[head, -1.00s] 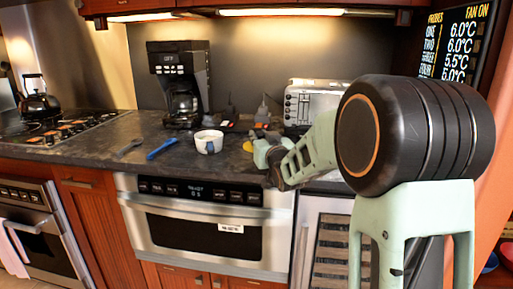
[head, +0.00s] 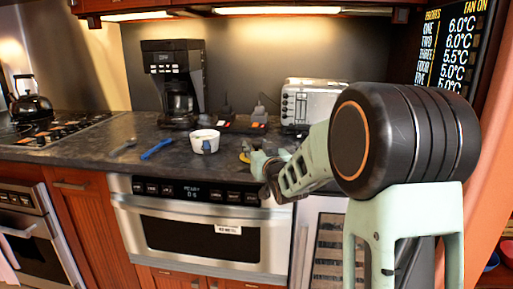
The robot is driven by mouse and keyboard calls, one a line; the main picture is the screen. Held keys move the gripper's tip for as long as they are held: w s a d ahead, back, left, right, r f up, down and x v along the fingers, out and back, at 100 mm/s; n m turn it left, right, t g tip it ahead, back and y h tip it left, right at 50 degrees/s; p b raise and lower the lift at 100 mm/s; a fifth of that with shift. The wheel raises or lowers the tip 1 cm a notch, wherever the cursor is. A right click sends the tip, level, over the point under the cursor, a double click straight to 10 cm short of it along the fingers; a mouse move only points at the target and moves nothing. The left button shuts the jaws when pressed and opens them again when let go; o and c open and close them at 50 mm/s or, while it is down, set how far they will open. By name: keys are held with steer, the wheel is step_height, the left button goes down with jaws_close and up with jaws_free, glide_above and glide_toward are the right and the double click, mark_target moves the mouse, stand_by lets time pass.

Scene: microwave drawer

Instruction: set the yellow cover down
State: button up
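A small yellow piece (head: 244,157), which looks like the yellow cover, shows at the left side of my gripper, over the dark counter. Most of it is hidden or too small to make out. My gripper (head: 261,163) is low over the counter's front part, right of the white mug. My own arm covers much of it, so I cannot see whether its fingers are open or closed on the cover, or whether the cover touches the counter.
The white mug (head: 205,141) stands left of my gripper. A blue-handled utensil (head: 157,149) and a grey one (head: 124,146) lie further left. The coffee maker (head: 176,85) and toaster (head: 309,103) stand behind. The microwave drawer (head: 205,225) is below the counter.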

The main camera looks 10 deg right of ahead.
steer(key=shift+r, duration=0.1)
steer(key=shift+r+p, duration=0.2)
steer(key=shift+p, duration=0.15)
steer(key=s+d+p, duration=0.1)
steer(key=s, duration=1.1)
steer(key=shift+r, duration=0.15)
steer(key=shift+d, duration=0.1)
